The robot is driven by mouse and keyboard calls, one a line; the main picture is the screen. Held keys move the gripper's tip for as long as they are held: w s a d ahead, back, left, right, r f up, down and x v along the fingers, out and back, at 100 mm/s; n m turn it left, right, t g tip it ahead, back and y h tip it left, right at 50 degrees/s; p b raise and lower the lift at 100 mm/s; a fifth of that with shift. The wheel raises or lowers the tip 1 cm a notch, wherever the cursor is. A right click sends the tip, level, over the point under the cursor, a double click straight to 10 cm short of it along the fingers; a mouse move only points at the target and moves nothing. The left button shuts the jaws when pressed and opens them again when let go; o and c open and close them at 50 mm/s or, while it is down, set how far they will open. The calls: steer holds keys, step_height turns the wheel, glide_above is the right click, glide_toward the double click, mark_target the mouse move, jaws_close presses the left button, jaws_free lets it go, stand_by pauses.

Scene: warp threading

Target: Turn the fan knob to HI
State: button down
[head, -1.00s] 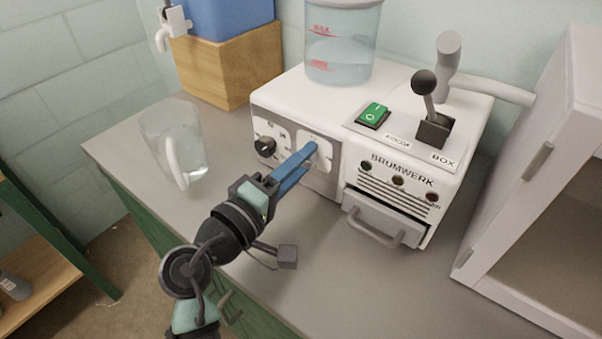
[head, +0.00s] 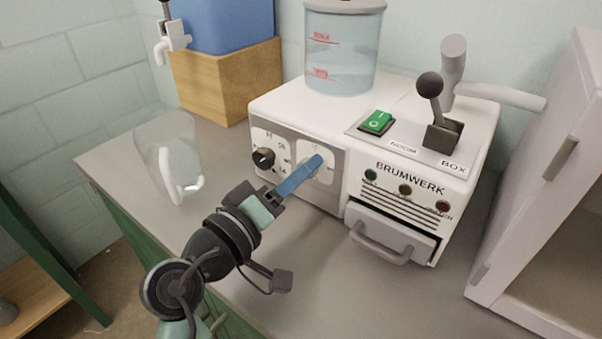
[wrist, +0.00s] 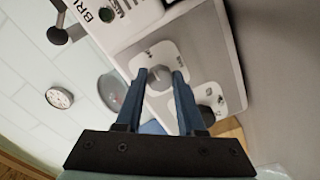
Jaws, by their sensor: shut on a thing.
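The white machine (head: 405,180) has two knob plates on its front. My gripper (head: 318,161) is at the right plate (head: 326,174), its blue fingers hiding that plate's knob in the head view. In the wrist view, my gripper (wrist: 160,77) has one finger on each side of this grey knob (wrist: 158,75), which I take as the fan knob, and is shut on it. The plate's small marks are not readable, so I cannot tell the knob's setting. The other, black knob (head: 263,158) sits on the left plate, clear of the fingers; it also shows in the wrist view (wrist: 207,92).
A water tank (head: 342,55), green switch (head: 376,122) and black-knobbed lever (head: 435,108) are on top of the machine. A drawer with a handle (head: 380,246) is at its lower front. A clear jug (head: 165,150) stands left; a white cabinet (head: 545,170) stands right.

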steer(key=c, duration=0.5)
jaws_free()
steer(key=v, duration=1.3)
steer(key=shift+p, duration=0.35)
steer(key=shift+w, duration=0.1)
